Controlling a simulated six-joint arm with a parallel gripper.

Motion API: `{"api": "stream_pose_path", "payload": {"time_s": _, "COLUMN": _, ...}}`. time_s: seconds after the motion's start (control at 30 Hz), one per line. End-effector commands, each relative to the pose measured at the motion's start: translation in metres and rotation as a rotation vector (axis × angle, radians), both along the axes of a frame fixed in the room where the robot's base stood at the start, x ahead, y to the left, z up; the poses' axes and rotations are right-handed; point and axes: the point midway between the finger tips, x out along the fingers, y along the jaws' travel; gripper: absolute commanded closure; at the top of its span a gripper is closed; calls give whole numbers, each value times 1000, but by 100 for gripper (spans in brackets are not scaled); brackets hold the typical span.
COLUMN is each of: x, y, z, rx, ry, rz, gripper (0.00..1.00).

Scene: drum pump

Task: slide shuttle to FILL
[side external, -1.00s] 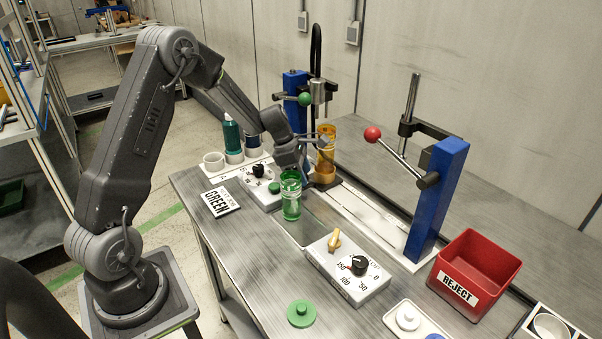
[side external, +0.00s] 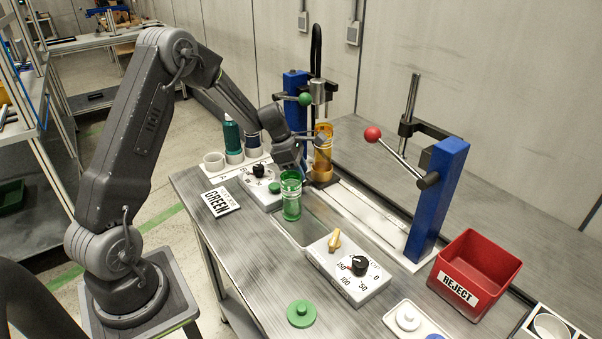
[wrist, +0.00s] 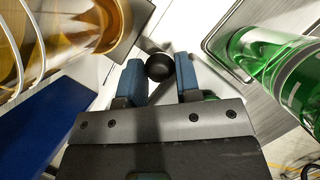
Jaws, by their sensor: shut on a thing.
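My gripper (wrist: 160,75) has its blue fingers on either side of a round black knob (wrist: 158,67) and is shut on it. In the side view my wrist hides the fingertips and the knob. A clear amber cylinder (side external: 323,146) stands upright on a base (side external: 322,177) at the far end of a pale track (side external: 370,215), just right of my gripper. The cylinder also shows at the left of the wrist view (wrist: 105,25). How the knob joins the base is hidden. No FILL label is readable.
A green bottle (side external: 291,198) stands close by my gripper. Behind the amber cylinder is a blue column (side external: 295,95) with a green-ball lever. A second blue column (side external: 437,200) has a red-ball lever (side external: 373,134). A dial box (side external: 347,272) and red REJECT bin (side external: 474,272) stand further right.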

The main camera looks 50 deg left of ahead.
Motion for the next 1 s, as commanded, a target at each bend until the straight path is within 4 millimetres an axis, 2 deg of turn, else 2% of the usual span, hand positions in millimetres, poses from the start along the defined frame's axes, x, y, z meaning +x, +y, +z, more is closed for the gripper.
{"api": "stream_pose_path", "payload": {"time_s": 0.2, "x": 1, "y": 31, "z": 1, "rx": 3, "ry": -4, "rz": 6, "gripper": 100}}
{"api": "stream_pose_path", "payload": {"time_s": 0.53, "x": 0, "y": 38, "z": 1, "rx": 8, "ry": -7, "rz": 6, "gripper": 100}}
{"api": "stream_pose_path", "payload": {"time_s": 0.57, "x": 0, "y": 39, "z": 1, "rx": 8, "ry": -7, "rz": 6, "gripper": 68}}
{"api": "stream_pose_path", "payload": {"time_s": 0.8, "x": 0, "y": 37, "z": 1, "rx": 7, "ry": -5, "rz": 6, "gripper": 45}}
{"api": "stream_pose_path", "payload": {"time_s": 1.0, "x": 0, "y": 36, "z": 1, "rx": 4, "ry": -4, "rz": 3, "gripper": 44}}
